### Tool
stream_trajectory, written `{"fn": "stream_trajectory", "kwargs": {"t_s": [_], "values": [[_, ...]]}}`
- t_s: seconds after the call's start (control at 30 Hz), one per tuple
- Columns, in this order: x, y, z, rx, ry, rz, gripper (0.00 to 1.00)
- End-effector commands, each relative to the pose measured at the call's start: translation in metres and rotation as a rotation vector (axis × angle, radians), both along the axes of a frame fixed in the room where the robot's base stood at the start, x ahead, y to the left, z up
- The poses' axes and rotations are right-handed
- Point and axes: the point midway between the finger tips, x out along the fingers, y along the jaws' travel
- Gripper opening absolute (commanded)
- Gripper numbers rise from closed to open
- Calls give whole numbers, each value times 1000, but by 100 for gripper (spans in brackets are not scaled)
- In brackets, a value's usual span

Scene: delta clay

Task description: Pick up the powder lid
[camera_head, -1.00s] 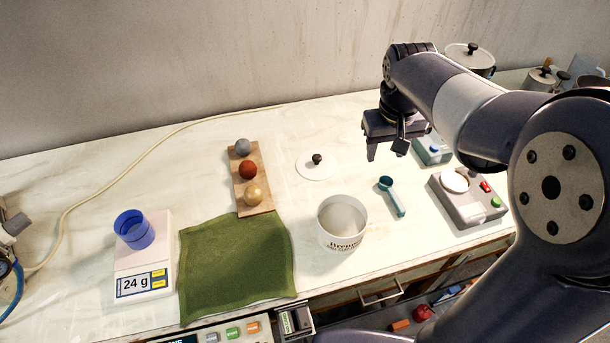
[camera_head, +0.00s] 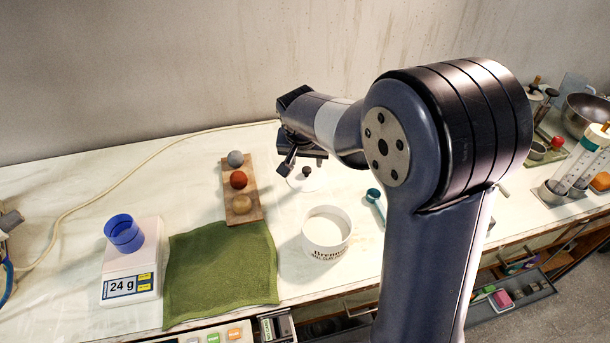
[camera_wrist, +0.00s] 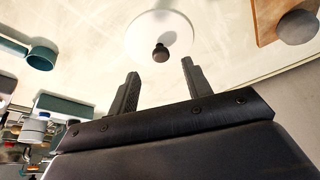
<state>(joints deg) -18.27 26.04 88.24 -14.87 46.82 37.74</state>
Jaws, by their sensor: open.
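The powder lid is a white disc with a dark round knob (camera_head: 306,171), lying flat on the table behind the white tub. In the wrist view the lid (camera_wrist: 178,36) is at the top, just beyond the fingertips, with its knob between the two finger lines. My gripper (camera_wrist: 160,75) is open and empty. In the head view it hangs above and close to the lid, and it hides part of the disc; its fingertips (camera_head: 300,160) are hard to make out there.
The open white tub (camera_head: 327,232) stands in front of the lid. A wooden board (camera_head: 254,208) with three balls lies to the left. A teal scoop (camera_head: 375,205) is to the right. A green cloth (camera_head: 220,270) and a scale (camera_head: 130,285) with a blue cup (camera_head: 123,233) lie front left.

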Motion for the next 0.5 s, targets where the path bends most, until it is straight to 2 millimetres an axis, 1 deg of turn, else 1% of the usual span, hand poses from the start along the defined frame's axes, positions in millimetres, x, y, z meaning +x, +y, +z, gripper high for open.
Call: {"fn": "stream_trajectory", "kwargs": {"t_s": [0.17,0.4,0.5], "values": [[5,-1,-11,-1,3,-1,47],[18,-2,-40,-2,3,1,47],[22,-2,-47,-1,1,2,47]]}}
